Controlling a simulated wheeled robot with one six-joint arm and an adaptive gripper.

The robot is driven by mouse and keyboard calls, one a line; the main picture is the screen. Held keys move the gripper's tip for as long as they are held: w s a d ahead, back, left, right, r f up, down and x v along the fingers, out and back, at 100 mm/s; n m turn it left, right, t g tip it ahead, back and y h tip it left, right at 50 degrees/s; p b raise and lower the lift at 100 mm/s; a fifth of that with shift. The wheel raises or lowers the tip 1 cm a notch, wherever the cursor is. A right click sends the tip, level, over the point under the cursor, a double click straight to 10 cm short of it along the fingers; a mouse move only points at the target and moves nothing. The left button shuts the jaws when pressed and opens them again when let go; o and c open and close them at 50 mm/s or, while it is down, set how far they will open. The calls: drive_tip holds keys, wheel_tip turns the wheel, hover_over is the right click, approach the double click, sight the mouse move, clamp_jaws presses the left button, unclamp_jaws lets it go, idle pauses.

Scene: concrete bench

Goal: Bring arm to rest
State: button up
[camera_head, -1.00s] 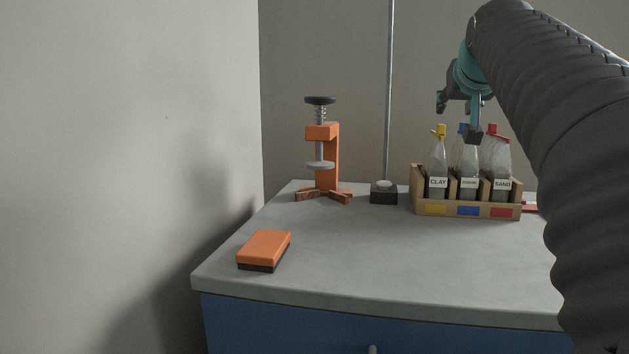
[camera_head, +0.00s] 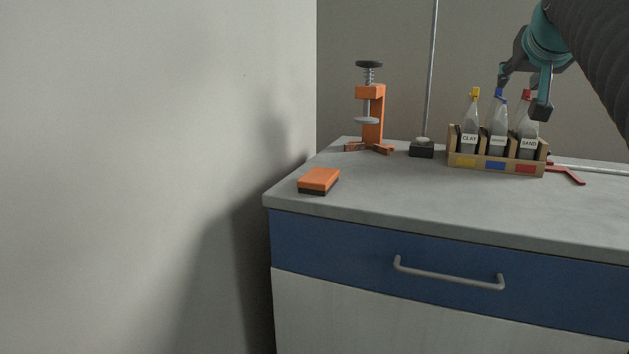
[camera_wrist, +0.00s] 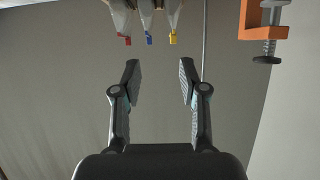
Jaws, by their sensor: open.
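My gripper (camera_head: 522,92) is open and empty, raised at the upper right in the head view, in front of or above the bottle rack (camera_head: 496,166); the exact gap is hard to tell. In the wrist view the two fingers of my gripper (camera_wrist: 160,82) stand apart with only wall between them. The rack holds three bottles: one labelled CLAY with a yellow cap (camera_head: 470,130), one with a blue cap (camera_head: 498,132), and one labelled SAND with a red cap (camera_head: 528,132). Their caps also show at the top of the wrist view, apart from the fingers.
An orange clamp stand (camera_head: 372,112) stands at the back left of the bench (camera_head: 400,188). A black block (camera_head: 422,150) sits by a thin pole (camera_head: 431,70). An orange sponge-like block (camera_head: 319,180) lies near the left edge. A red object (camera_head: 568,174) lies right of the rack. The front bench top is clear.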

drive_tip(key=s+a+f+n+g+y+p, duration=0.1)
drive_tip(key=s+a+f, duration=0.5)
drive_tip(key=f, duration=0.6)
drive_tip(key=s+a+f+n+g+y+p, duration=0.1)
drive_tip(key=s+a+f+g+y+p, duration=0.1)
drive_tip(key=s+a+f, duration=0.4)
drive_tip(key=s+a+f+n+g+y+p, duration=0.1)
drive_tip(key=s+a+f+n+g, duration=0.1)
drive_tip(key=s+a+f, duration=0.5)
drive_tip(key=s+f+g, duration=0.1)
drive_tip(key=s+f, duration=0.2)
drive_tip(key=f, duration=0.2)
drive_tip(key=s+f, duration=0.3)
drive_tip(key=f, duration=0.3)
drive_tip(key=shift+s+f+g+y, duration=0.25)
drive_tip(key=shift+g+y, duration=0.05)
drive_tip(key=shift+g, duration=0.1)
